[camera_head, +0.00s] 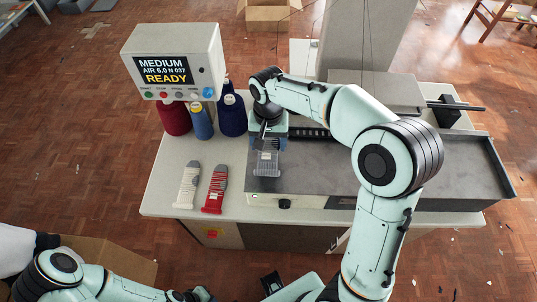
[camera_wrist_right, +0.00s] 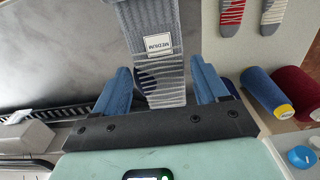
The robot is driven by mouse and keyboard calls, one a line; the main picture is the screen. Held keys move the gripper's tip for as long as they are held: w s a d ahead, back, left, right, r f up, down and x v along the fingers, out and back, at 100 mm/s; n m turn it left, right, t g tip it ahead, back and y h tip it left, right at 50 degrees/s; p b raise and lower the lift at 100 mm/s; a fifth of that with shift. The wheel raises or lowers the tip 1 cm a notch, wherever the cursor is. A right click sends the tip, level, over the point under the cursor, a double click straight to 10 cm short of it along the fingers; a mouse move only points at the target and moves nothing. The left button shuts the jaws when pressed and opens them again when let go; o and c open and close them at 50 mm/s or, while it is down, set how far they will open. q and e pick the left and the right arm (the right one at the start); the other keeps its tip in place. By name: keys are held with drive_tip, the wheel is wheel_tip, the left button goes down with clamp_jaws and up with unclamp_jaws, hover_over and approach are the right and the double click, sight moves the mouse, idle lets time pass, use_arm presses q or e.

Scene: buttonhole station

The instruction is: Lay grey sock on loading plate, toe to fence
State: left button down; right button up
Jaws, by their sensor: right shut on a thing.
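The grey sock (camera_head: 266,162), striped with a "MEDIUM" label, is in my right gripper (camera_head: 268,143), over the left end of the grey metal plate (camera_head: 325,176). In the right wrist view the sock (camera_wrist_right: 162,72) runs between the blue fingers of the right gripper (camera_wrist_right: 163,84), its far end beyond the picture's top. I cannot tell whether it touches the plate (camera_wrist_right: 60,55). A dark toothed bar (camera_head: 312,133) lies along the plate's back; it also shows in the wrist view (camera_wrist_right: 50,116). My left arm is low at the left, its gripper not clearly visible.
A white-and-grey sock (camera_head: 188,186) and a red-and-grey sock (camera_head: 215,188) lie on the white table (camera_head: 160,200) left of the plate. Yarn cones, red (camera_head: 174,118) and blue (camera_head: 232,117), stand behind them. A display box (camera_head: 172,62) reads "MEDIUM" and "READY".

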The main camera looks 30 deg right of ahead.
sight(268, 149)
use_arm(q)
drive_tip(key=shift+s+f, duration=0.25)
drive_tip(key=shift+f, duration=0.15)
use_arm(e)
drive_tip(key=shift+f, duration=2.95)
use_arm(q)
drive_tip(key=shift+b, duration=0.3)
use_arm(e)
drive_tip(key=shift+f, duration=0.1)
drive_tip(key=o, duration=1)
use_arm(q)
drive_tip(key=shift+f, duration=0.1)
use_arm(e)
drive_tip(key=shift+o, duration=0.2)
wheel_tip(268, 149, up, 12)
drive_tip(key=shift+r+p, duration=0.15)
drive_tip(key=shift+p, duration=0.65)
use_arm(q)
drive_tip(key=shift+w+r, duration=0.75)
drive_tip(key=shift+r, duration=0.35)
